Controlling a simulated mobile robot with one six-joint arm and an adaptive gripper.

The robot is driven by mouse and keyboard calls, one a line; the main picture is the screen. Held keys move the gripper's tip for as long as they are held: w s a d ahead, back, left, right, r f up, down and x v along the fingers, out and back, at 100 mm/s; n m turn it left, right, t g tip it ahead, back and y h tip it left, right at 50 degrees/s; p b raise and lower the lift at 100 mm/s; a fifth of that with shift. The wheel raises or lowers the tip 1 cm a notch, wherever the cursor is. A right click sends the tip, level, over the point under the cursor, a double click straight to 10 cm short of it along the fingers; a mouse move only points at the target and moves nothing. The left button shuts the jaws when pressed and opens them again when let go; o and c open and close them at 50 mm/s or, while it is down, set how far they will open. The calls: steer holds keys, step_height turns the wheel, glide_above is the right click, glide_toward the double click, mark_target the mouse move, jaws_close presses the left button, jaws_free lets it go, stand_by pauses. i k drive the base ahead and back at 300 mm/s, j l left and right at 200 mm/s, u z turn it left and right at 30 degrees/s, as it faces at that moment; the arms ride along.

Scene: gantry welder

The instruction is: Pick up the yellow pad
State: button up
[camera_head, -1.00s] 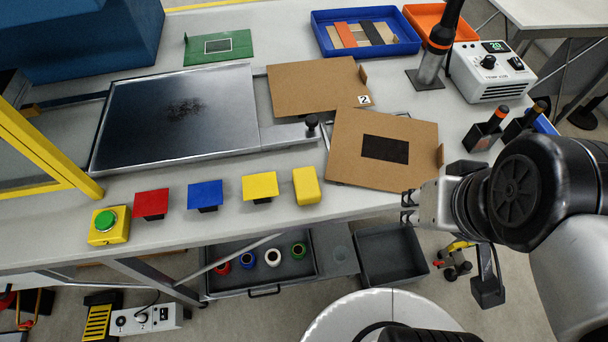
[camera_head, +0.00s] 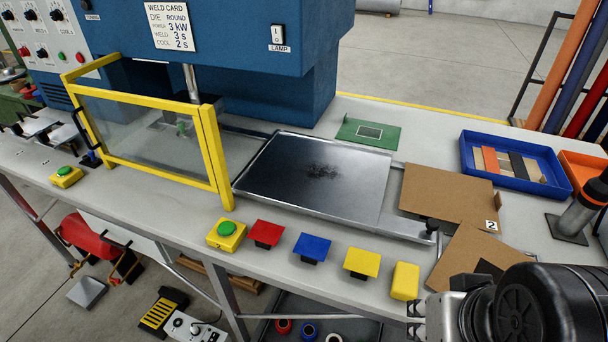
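A flat yellow square pad (camera_head: 362,263) sits on a small dark base near the table's front edge, at the right end of a row with a blue pad (camera_head: 312,247) and a red pad (camera_head: 266,233). Just right of it stands a rounded yellow block (camera_head: 405,281); which of the two yellow things is the named pad I cannot tell. My gripper (camera_head: 414,320) is at the bottom right, below and slightly right of the block in the picture. Its two dark fingertips are apart with nothing seen between them. The rest of it is partly cut off.
A yellow button box (camera_head: 226,235) with a green button stands left of the row. Behind lie a metal tray (camera_head: 290,200) and brown boards (camera_head: 450,193). A yellow-framed guard (camera_head: 212,150) stands at left. A blue bin (camera_head: 557,192) is at right.

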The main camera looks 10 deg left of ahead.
mark_target(405, 280)
steer(key=i+j, duration=0.1)
steer(key=j, duration=0.15)
steer(key=i+j, duration=0.1)
steer(key=j, duration=0.15)
steer(key=j+z, duration=0.1)
steer(key=z, duration=0.3)
steer(key=j+z, duration=0.1)
steer(key=z, duration=0.3)
steer(key=j+z, duration=0.1)
steer(key=z, duration=0.25)
steer(key=j+z, duration=0.1)
steer(key=z, duration=0.3)
